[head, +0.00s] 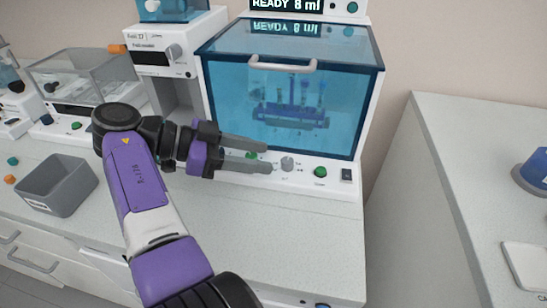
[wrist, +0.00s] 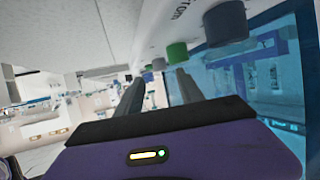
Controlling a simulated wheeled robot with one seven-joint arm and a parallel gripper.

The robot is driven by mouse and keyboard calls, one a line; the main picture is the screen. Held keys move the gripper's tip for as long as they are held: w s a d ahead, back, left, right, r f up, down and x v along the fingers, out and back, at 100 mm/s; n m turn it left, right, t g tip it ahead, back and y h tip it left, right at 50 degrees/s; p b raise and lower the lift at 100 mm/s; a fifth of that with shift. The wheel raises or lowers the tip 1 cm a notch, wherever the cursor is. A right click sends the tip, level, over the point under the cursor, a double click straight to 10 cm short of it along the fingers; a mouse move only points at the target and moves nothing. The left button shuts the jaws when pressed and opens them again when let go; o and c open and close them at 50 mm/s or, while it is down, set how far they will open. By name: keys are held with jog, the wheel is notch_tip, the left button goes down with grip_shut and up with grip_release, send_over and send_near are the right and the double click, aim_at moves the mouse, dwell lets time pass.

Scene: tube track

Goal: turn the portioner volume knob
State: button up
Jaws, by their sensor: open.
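The machine with the blue-tinted door (head: 345,100) has a grey round knob (head: 287,163) on its front panel, and its display (head: 288,5) reads "READY 8 ml". I cannot read the knob's label. My gripper (head: 267,157) is open and empty, its two fingers pointing right across the panel. The fingertips end just left of the knob, and I cannot tell whether they touch it. In the wrist view, a grey knob (wrist: 158,63) shows near the fingertips, past a green button (wrist: 177,52) and a large dark knob (wrist: 225,22).
A green button (head: 320,172) and a dark switch (head: 347,175) sit right of the knob. The door handle (head: 283,66) sticks out above. A white device with another knob (head: 175,51) stands left. A grey bin (head: 60,190) is on the counter, whose front is clear.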

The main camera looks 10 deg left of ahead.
jog(key=shift+v, duration=1.15)
